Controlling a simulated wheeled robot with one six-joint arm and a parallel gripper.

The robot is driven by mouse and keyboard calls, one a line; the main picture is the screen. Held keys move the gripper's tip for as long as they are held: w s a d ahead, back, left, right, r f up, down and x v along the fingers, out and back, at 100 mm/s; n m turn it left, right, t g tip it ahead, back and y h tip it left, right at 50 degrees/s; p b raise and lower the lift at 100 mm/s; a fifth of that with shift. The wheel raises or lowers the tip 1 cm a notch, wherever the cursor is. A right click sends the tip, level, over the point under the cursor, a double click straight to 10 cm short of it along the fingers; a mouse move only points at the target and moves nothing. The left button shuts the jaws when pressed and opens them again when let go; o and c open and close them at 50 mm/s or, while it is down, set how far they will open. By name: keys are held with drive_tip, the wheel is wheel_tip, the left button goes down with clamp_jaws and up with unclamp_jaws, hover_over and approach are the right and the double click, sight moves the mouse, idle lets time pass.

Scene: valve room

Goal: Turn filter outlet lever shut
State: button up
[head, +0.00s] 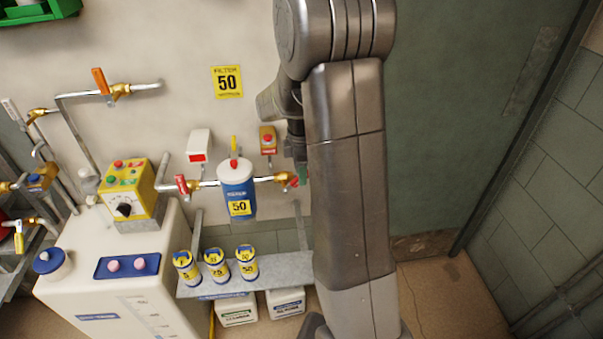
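The blue filter housing (238,190) with a white cap and a yellow "50" label hangs on a pipe on the wall. A brass valve with a red lever (293,181) is on the pipe to its right, partly hidden by my arm. Another red lever (182,185) is on the pipe to its left. No readable label tells which is the outlet.
A shelf (215,290) with several filter cartridges is below the filter. A yellow control box (134,188) sits on a white tank (90,260) at left. An orange lever (101,81) is on the upper pipe. The floor at right (450,290) is clear.

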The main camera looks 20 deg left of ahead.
sight(294, 180)
drive_tip(key=shift+f, duration=0.65)
clamp_jaws()
drive_tip(key=shift+s+r, duration=0.1)
drive_tip(key=a+t+h, duration=0.1)
drive_tip(key=s+a+r+t+h+p, duration=0.1)
drive_tip(key=h, duration=0.1)
drive_tip(key=shift+s, duration=0.1)
drive_tip(key=shift+s+a+r+t+h, duration=0.1)
drive_tip(key=shift+s+a+t+h, duration=0.15)
drive_tip(key=shift+a+t+h, duration=0.35)
drive_tip(key=shift+s+a+r+t+h, duration=0.1)
drive_tip(key=shift+s+a+t+h, duration=0.2)
drive_tip(key=shift+h, duration=0.65)
drive_tip(key=shift+s+a+t+h, duration=0.2)
drive_tip(key=shift+a+t+h, duration=0.3)
drive_tip(key=shift+h, duration=0.25)
